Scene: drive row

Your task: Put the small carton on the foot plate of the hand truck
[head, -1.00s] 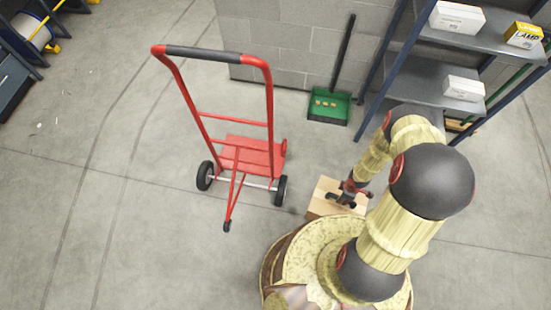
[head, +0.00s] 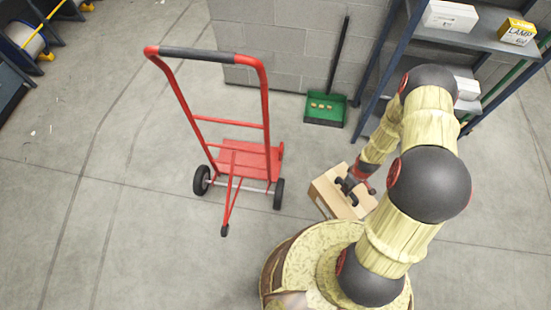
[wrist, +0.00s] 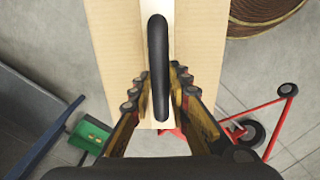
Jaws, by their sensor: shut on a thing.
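The small carton (head: 328,194) is a tan box with a paler strip along its top and a dark handle (wrist: 158,65) on that strip. My gripper (head: 352,184) is shut on the handle from above, and its fingers (wrist: 160,82) flank it in the wrist view. The carton looks raised off the floor, to the right of the hand truck. The red hand truck (head: 265,105) stands upright, with its red foot plate (head: 250,160) low between the wheels and empty. Part of the truck (wrist: 262,108) shows at the right of the wrist view.
A green dustpan (head: 325,109) with small bits in it stands by the block wall (head: 285,50). A shelf rack (head: 455,38) with boxes is at the upper right. A cable reel (head: 22,38) is at the upper left. Floor between carton and truck is clear.

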